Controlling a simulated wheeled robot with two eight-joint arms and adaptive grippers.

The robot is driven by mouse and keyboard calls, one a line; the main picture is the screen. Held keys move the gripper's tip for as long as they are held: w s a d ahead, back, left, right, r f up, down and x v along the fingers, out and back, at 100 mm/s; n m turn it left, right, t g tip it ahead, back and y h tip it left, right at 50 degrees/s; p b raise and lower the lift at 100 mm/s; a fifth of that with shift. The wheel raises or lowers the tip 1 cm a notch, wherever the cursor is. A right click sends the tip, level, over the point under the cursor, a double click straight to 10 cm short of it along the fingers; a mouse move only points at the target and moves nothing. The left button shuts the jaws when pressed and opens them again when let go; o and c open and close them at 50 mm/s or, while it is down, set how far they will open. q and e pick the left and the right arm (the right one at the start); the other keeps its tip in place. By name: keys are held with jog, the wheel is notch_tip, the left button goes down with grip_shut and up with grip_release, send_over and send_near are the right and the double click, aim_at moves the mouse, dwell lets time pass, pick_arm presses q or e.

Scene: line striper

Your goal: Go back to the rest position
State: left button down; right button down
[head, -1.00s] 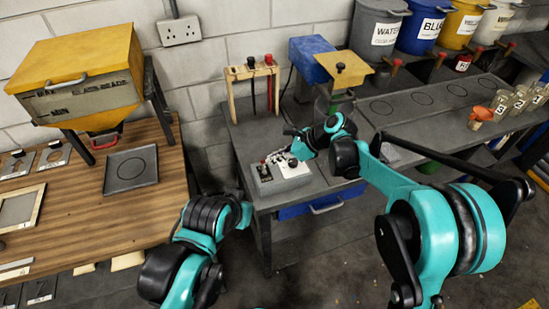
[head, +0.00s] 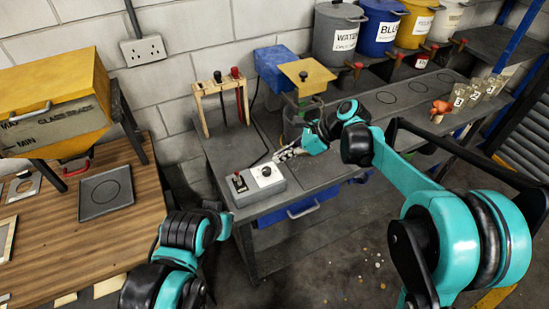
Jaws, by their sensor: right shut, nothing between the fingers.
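My right gripper (head: 287,154) is shut and empty. It hangs over the grey bench (head: 215,150), just right of and behind the grey control box (head: 255,186), which has a red-topped switch on its left and a black knob on a white plate. I cannot tell whether the fingertips touch the box. My left arm (head: 185,240) comes in low at the picture's bottom left, in front of the gap between the benches. Its gripper is not visible.
A wooden bench (head: 70,236) with a yellow hopper (head: 60,95) and a dark square tray (head: 104,192) stands at left. A wooden tool rack (head: 222,97), a blue and yellow machine (head: 282,70) and labelled tubs (head: 338,35) line the back. Open floor lies in front.

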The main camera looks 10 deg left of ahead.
jog(key=shift+a, duration=0.1)
dwell(0.4)
jog(key=s+d+f+n+t+h+b, duration=0.2)
jog(key=s+d+f+n+t+h, duration=0.1)
jog(key=s+d+n, duration=0.6)
jog(key=s+d+f+n+t+h+b, duration=0.3)
jog(key=s+d+n+h, duration=0.3)
jog(key=s+d+n, duration=0.3)
jog(key=s+d+f+t, duration=0.1)
jog(key=s+d, duration=0.2)
jog(key=d, duration=0.3)
jog(key=shift+s+d, duration=0.25)
jog(key=shift+s, duration=0.05)
